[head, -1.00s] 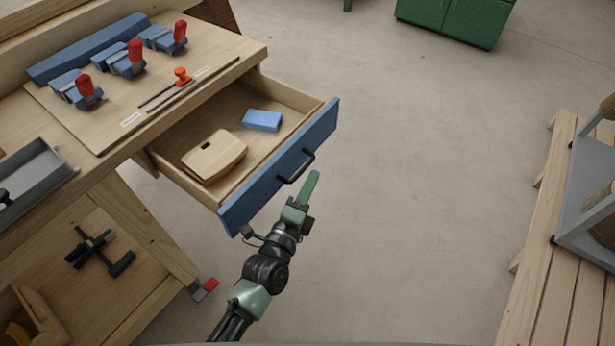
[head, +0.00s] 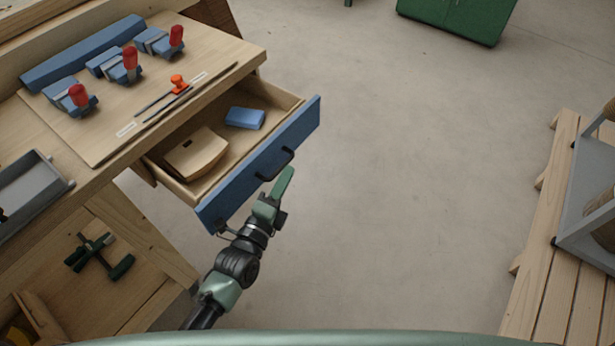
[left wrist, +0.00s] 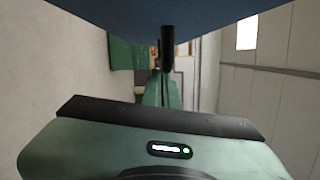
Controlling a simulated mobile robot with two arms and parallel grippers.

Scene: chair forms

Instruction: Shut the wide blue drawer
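The wide blue drawer (head: 231,186) is partly open under the workbench top in the head view. A wooden seat-shaped piece (head: 197,153) and a blue block (head: 245,118) lie inside it. Its dark handle (head: 275,164) is on the blue front. My left gripper (head: 284,182) is at the outer side of the front, just below the handle. The left wrist view shows the drawer front (left wrist: 170,15) overhead, the handle (left wrist: 167,48) and my green finger (left wrist: 162,90) close by. Whether the fingers are apart cannot be told. My right gripper is not in view.
The workbench top (head: 100,150) carries blue clamps with red handles (head: 130,62) and a grey tray (head: 30,190). A lower shelf holds a dark green tool (head: 98,257). A slatted wooden platform (head: 545,240) stands at right. The floor between is clear.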

